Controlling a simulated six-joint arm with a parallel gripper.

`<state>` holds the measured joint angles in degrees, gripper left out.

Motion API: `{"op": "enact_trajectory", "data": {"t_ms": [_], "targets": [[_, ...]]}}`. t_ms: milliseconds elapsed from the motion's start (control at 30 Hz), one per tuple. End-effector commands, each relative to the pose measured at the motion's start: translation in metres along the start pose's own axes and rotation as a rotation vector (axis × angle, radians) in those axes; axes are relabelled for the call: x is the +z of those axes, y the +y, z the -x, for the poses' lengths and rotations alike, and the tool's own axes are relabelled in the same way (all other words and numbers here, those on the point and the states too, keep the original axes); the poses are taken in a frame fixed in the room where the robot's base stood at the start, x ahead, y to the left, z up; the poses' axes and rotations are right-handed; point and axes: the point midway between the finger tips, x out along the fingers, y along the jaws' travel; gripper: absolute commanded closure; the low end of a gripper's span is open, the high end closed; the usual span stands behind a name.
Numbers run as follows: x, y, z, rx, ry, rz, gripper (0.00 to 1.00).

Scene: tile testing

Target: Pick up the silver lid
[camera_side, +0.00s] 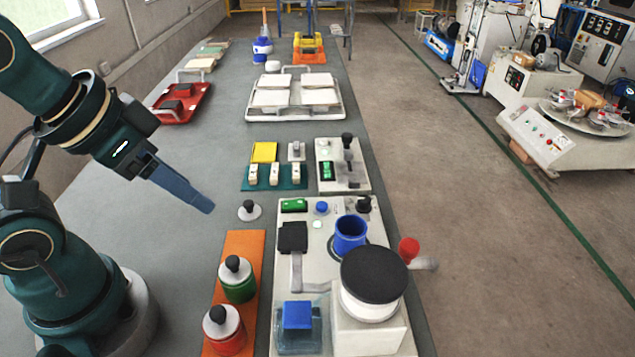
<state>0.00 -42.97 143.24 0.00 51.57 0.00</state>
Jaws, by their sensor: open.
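A small round silver lid (254,213) with a black knob lies flat on the grey table, left of the white machine panel. My gripper (208,208) is open and empty, just left of this lid and apart from it. Its fingers point down and to the right and overlap in this view. A green jar (239,289) and a red jar (226,340) stand on an orange mat (245,247) nearer the camera. Each jar has a similar silver top with a black knob.
The white machine (374,335) with a blue cup (350,232) and a black round top stands right of the mat. A teal board (274,184) with white-and-green pieces lies beyond the lid. A tile tray (327,116) and a red tray (190,103) are farther back.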

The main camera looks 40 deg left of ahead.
Motion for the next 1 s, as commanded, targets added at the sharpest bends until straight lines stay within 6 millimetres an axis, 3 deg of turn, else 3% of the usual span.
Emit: {"op": "enact_trajectory", "data": {"t_ms": [433, 467, 500, 533, 867, 1000], "targets": [[0.000, 0.000, 0.000, 0.000, 0.000, 0.000, 0.40], [0.000, 0.000, 0.000, 0.000, 0.000, 0.000, 0.32], [0.000, 0.000, 0.000, 0.000, 0.000, 0.000, 0.17], [0.000, 0.000, 0.000, 0.000, 0.000, 0.000, 0.10], [0.000, 0.000, 0.000, 0.000, 0.000, -0.013, 0.10], [-0.021, -0.001, 0.006, -0.003, 0.027, -0.061, 0.10]]}}
